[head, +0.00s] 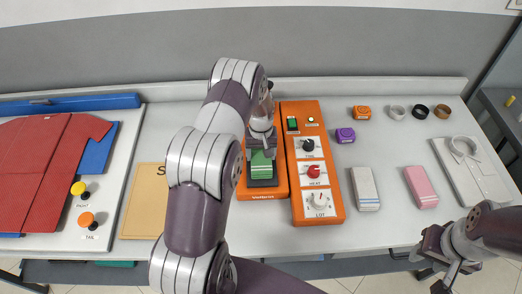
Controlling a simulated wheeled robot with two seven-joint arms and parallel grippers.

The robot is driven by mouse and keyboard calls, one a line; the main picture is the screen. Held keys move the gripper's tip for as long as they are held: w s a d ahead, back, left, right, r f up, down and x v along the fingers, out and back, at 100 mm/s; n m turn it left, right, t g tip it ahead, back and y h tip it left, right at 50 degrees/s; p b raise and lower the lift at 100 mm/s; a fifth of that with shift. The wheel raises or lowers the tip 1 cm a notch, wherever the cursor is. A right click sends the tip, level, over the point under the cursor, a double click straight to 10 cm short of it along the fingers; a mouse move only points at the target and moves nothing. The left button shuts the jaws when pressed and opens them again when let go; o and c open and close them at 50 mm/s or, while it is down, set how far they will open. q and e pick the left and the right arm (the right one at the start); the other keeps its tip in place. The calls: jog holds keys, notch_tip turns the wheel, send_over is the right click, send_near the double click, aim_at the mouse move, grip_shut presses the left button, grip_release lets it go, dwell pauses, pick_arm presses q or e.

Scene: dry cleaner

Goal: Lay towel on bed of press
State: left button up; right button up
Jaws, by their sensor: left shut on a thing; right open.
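The orange press (244,188) stands left of the control panel, and its dark bed (263,183) shows at the front. A small green folded towel (261,168) with pale stripes is over the bed. My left gripper (262,152) is shut on the towel's far end from above. I cannot tell whether the towel touches the bed. My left arm covers the press's left side. My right gripper (432,258) is open and empty at the lower right, off the table's front edge.
The orange control panel (326,191) with knobs adjoins the press. Right of it lie a grey towel (365,188), a pink towel (421,187), a folded white shirt (472,172), small boxes and rings. A red garment (45,165) lies far left, beside a tan board (143,202).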

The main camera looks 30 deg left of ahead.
pick_arm(q)
jog(key=shift+f, duration=0.1)
jog(key=o, duration=1)
jog(key=shift+d, duration=0.1)
jog(key=shift+o, duration=0.2)
